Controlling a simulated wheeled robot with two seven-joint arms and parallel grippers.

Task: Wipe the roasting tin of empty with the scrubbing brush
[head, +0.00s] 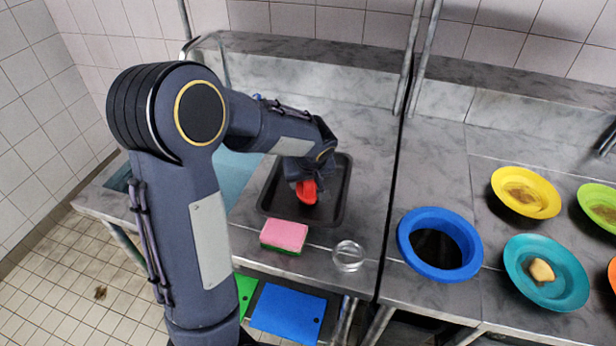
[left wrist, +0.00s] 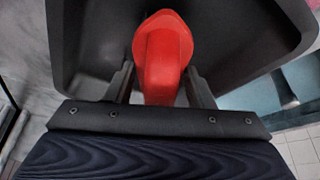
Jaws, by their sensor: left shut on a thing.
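The roasting tin (head: 334,203) is a dark rectangular tray on the grey marble counter, left of the counter's dark seam. My left gripper (head: 303,186) is over the tin and is shut on the red scrubbing brush (head: 308,192). In the left wrist view the brush (left wrist: 163,50) stands out between the two fingers, with the dark tin (left wrist: 95,50) behind it. The brush's bristles are hidden, and I cannot tell whether they touch the tin floor. My left arm hides part of the tin's far left side. My right gripper is not in view.
A pink and green sponge (head: 284,235) and a clear glass dish (head: 348,256) lie in front of the tin. A blue ring (head: 468,237) around a dark opening is to the right, beside yellow (head: 543,184) and teal (head: 518,261) bowls with food remains. Metal poles rise behind.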

